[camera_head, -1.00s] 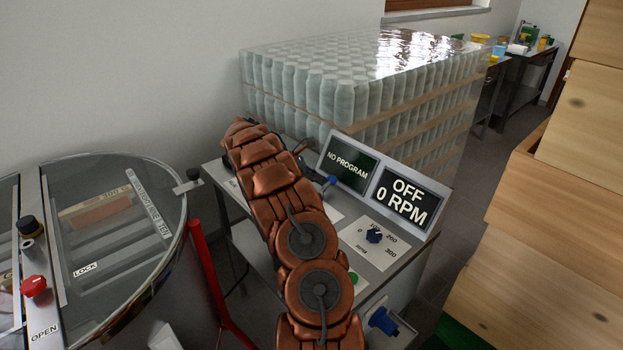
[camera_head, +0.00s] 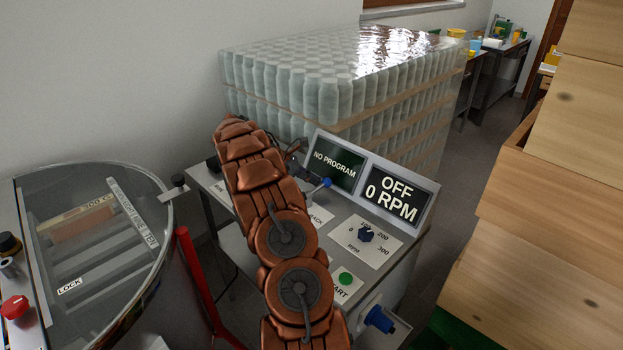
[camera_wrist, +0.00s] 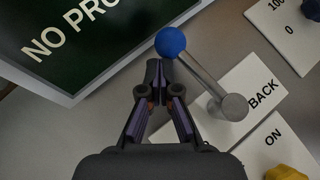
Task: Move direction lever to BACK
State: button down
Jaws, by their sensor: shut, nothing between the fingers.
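The direction lever (camera_wrist: 207,80) has a blue ball knob (camera_wrist: 171,42) on a grey rod with a round pivot, beside a white label reading BACK (camera_wrist: 262,96) in the wrist view. The rod tilts from the pivot up and left toward the NO PROGRAM screen (camera_wrist: 70,35). In the head view the blue knob (camera_head: 326,182) shows just right of my arm. My gripper (camera_wrist: 158,72) is shut and empty, its tips just below and left of the knob; I cannot tell whether they touch. In the head view the gripper (camera_head: 297,149) is partly hidden by my arm.
The OFF 0 RPM screen (camera_head: 394,194), RPM dial (camera_head: 366,234) and green START button (camera_head: 345,278) are to the right. A yellow knob (camera_wrist: 285,173) is near ON. A round glass-lidded tank (camera_head: 90,240), red bar (camera_head: 199,280) and wrapped jars (camera_head: 300,90) surround the panel.

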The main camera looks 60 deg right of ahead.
aim_at(325, 183)
jog(key=shift+s+d+m+g+y, duration=0.1)
jog(key=shift+s+m+g+y, duration=0.2)
jog(key=shift+m+y, duration=0.25)
jog(key=shift+s, duration=2.05)
jog(key=v, duration=1.2)
jog(key=shift+a, duration=0.25)
jog(key=shift+s, duration=0.15)
